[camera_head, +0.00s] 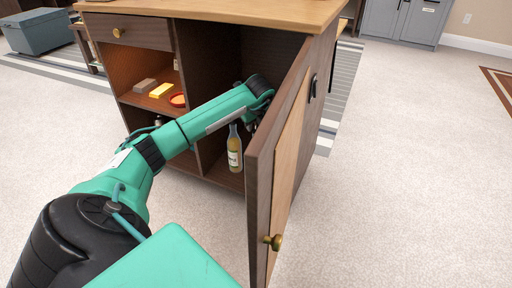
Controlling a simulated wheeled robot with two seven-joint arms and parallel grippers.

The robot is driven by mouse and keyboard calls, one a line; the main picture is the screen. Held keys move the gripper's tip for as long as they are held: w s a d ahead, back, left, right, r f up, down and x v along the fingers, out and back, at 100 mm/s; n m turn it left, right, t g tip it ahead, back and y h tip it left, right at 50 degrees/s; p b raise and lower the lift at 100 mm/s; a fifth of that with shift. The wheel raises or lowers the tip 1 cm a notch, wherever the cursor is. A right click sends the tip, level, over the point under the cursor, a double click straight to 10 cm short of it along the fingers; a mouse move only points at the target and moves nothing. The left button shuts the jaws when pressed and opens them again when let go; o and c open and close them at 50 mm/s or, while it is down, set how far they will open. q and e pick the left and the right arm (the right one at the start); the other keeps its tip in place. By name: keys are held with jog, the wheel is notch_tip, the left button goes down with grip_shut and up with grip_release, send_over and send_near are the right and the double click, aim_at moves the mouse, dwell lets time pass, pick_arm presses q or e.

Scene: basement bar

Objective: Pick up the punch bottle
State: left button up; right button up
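The bottle (235,152), with yellowish contents, a pale label and a grey neck, stands upright inside the open right-hand section of the wooden cabinet (219,172). I take it to be the punch bottle. My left arm reaches across from the lower left into that section. My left gripper (252,121) hangs below the dark wrist, just right of the bottle's neck. It is small, dark and partly hidden by the door, so its fingers and any contact with the bottle are unclear. My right gripper is not in view.
The cabinet door (262,190) stands open towards me, with a brass knob (274,242). The left shelf holds a yellow block (160,90), a brownish block (145,85) and an orange round item (177,99). Carpet (400,170) to the right is clear.

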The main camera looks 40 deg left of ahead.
pick_arm(q)
grip_shut()
jog(key=shift+r, duration=0.1)
dwell(1.2)
